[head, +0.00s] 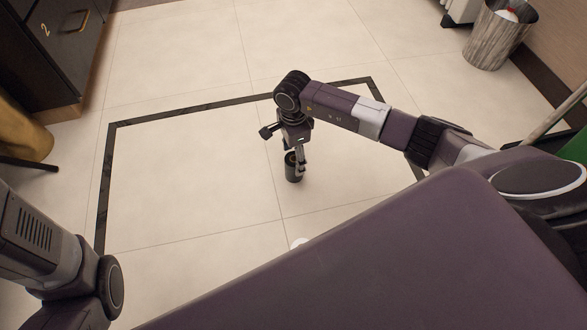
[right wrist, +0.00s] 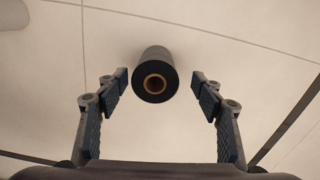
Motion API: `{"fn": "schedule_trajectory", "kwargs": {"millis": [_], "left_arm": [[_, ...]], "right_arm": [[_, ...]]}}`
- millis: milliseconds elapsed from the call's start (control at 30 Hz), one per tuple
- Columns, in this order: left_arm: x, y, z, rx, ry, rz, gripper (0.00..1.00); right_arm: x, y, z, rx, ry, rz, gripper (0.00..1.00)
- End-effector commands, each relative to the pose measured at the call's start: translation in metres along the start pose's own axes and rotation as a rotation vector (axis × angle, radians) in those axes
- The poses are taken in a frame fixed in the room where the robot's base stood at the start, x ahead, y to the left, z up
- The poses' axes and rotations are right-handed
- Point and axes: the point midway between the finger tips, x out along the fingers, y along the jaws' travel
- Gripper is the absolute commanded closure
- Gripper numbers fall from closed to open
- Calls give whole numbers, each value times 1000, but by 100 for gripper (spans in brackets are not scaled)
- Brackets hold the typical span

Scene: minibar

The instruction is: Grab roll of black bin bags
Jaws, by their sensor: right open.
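The roll of black bin bags (head: 293,172) stands upright on the tiled floor, in the middle of the head view. In the right wrist view the black roll (right wrist: 155,62) shows its round end with a brown core. My right gripper (head: 297,160) points down at the roll from above. In the right wrist view its two fingers (right wrist: 160,88) are apart, one to each side of the roll's near end, with gaps between. The roll is not gripped. My left arm comes in at the lower left of the head view, and its gripper is out of view.
A waste bin (head: 497,35) with something red and white in it stands at the top right. A dark cabinet (head: 65,45) is at the top left. A small white object (head: 299,243) lies near my body, partly hidden. The floor around the roll is clear.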

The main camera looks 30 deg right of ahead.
Motion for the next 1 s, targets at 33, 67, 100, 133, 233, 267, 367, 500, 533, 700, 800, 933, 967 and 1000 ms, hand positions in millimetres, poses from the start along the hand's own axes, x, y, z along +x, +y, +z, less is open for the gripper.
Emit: {"fn": "schedule_trajectory", "kwargs": {"millis": [33, 67, 100, 133, 233, 267, 367, 500, 533, 700, 800, 933, 967, 1000], "left_arm": [[-2, 1, -2, 0, 2, 0, 63], [-3, 1, -2, 0, 1, 0, 63], [-5, 1, -2, 0, 1, 0, 63], [-7, 2, -3, 0, 1, 0, 63], [-17, 4, -6, 0, 0, 0, 63], [-20, 4, -7, 0, 0, 0, 63], [-32, 7, -11, 0, 0, 0, 63], [-44, 9, -16, 0, 0, 1, 63], [-45, 10, -16, 0, 0, 1, 63], [-44, 10, -16, 0, 0, 1, 63], [-44, 9, -16, 0, 0, 1, 63], [-44, 9, -16, 0, 0, 1, 63], [-44, 9, -15, 0, 0, 1, 63], [-44, 9, -15, 0, 0, 1, 63]], "right_arm": [[4, 0, 0, 0, -1, -1, 39], [5, 0, 0, 0, -1, -1, 39], [6, 0, 0, 0, -1, -1, 39], [9, 1, 0, 0, -1, -1, 39], [19, 3, -1, 1, -3, 0, 39], [23, 4, -1, 1, -3, 0, 39], [36, 6, -2, 0, -3, 2, 39], [51, 6, -2, 1, -3, 0, 39], [52, 6, -2, 1, -3, 1, 39], [52, 6, -2, 1, -3, 0, 39], [52, 6, -2, 1, -3, 0, 39], [52, 6, -2, 1, -3, 0, 51], [52, 6, -2, 1, -3, 0, 54], [52, 6, -2, 1, -3, 0, 58]]}}
